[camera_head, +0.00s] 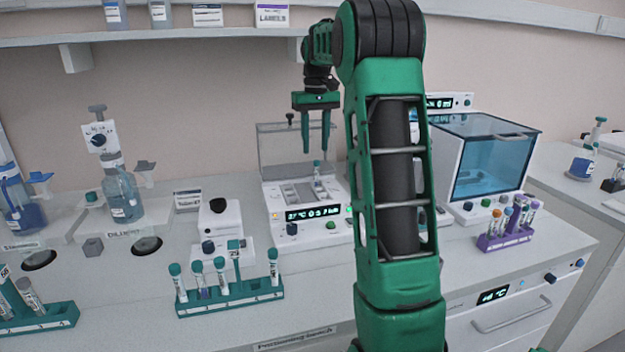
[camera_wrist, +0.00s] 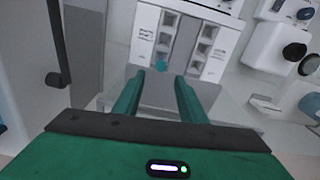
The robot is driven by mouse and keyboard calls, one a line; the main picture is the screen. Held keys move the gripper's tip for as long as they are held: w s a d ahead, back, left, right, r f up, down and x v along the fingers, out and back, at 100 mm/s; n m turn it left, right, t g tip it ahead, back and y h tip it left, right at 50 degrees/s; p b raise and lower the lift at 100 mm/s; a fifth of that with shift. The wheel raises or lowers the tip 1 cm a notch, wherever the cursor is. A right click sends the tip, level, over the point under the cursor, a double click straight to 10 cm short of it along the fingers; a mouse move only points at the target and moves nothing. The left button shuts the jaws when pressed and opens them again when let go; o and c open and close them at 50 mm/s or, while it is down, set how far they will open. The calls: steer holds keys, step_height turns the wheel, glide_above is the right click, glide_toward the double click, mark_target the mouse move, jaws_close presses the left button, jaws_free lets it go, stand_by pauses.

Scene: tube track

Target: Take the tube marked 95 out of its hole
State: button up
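A single tube with a teal cap (camera_head: 317,166) stands upright in the heat block (camera_head: 300,214) at the middle of the bench. Its cap also shows in the wrist view (camera_wrist: 160,64), just beyond and between my fingertips. I cannot read any number on this tube. My gripper (camera_head: 316,152) points down above the block, with its fingers apart and nothing between them. In the wrist view my gripper (camera_wrist: 159,78) is open, one finger on either side of the line to the cap. The tube's lower part is hidden in its hole.
The block's raised lid (camera_head: 284,146) stands behind the tube, close to my gripper. A teal rack (camera_head: 230,300) with several capped tubes is in front. A purple rack (camera_head: 507,242) with tubes is at the right, before a blue-windowed box (camera_head: 495,165). Another teal rack (camera_head: 45,318) is at left.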

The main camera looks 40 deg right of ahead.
mark_target(317, 161)
steer(key=f, duration=0.3)
steer(key=s+f, duration=0.1)
steer(key=f, duration=0.1)
steer(key=shift+a+f, duration=0.1)
steer(key=shift+a, duration=0.15)
steer(key=shift+f, duration=0.5)
steer(key=c, duration=0.9)
